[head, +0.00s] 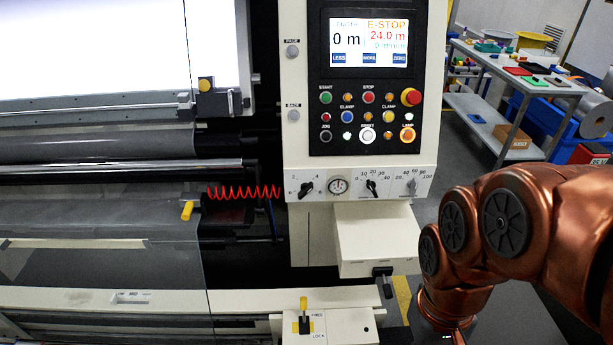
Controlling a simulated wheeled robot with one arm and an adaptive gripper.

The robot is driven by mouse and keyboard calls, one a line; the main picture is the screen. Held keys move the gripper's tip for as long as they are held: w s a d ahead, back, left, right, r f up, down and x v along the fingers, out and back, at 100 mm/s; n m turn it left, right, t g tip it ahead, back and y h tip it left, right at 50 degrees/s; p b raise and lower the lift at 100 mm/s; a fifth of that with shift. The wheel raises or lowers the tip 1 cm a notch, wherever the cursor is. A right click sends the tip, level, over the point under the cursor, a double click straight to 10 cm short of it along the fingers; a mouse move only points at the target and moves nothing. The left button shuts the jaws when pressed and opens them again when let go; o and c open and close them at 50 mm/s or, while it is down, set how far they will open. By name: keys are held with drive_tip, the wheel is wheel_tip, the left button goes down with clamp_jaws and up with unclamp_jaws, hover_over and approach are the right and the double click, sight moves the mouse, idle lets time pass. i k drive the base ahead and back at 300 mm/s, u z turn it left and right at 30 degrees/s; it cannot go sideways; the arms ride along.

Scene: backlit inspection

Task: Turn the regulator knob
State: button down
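The middle knob (372,188) has a scale marked 0 to 40. The right knob (412,186) has a scale marked up to 100. No readable label shows which one is the regulator knob. My copper arm comes in from the right and bends down to the bottom edge, well apart from the knobs. My gripper is out of the picture.
Above the strip is a button panel (366,122) with a screen (368,43) reading E-STOP. A cream box (376,238) juts out below the strip. A yellow-handled lever (303,305) stands at the bottom. A glass sheet (100,285) covers the lower left. A cart (515,80) stands behind right.

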sight(305, 188)
drive_tip(key=k, duration=1.3)
drive_tip(key=u, duration=0.65)
drive_tip(key=i, duration=0.6)
drive_tip(key=u, duration=0.9)
drive_tip(key=i, duration=0.4)
drive_tip(key=u, duration=0.15)
